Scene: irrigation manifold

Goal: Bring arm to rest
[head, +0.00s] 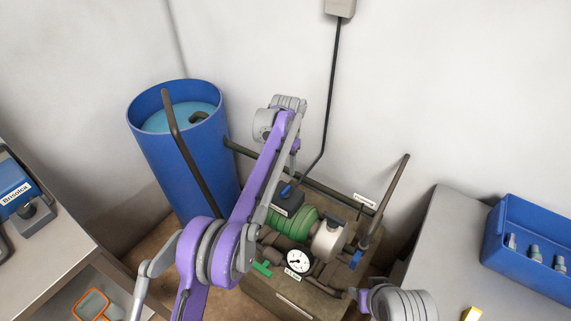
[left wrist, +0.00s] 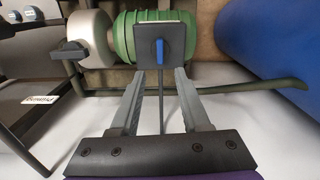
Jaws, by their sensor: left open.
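My left arm (head: 265,170), purple and grey, reaches up from the lower left over the manifold in the head view. My left gripper (left wrist: 159,78) is open and empty in the left wrist view. Its two grey fingers point at a dark switch box (left wrist: 147,48) with a blue lever (left wrist: 161,49), and a thin dark cable runs between them. I cannot tell whether the fingertips touch the box. In the head view the switch box (head: 287,203) is behind the green pump, and my forearm hides most of the gripper. My right gripper is not in view; only a grey arm joint of mine shows at the bottom.
A blue barrel (head: 181,158) with water stands left of the manifold. The green pump (head: 291,224), pressure gauge (head: 299,261) and upright pipe (head: 385,200) crowd the middle. A blue bin (head: 528,244) is on the right bench. A black cable (head: 329,110) runs down the wall.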

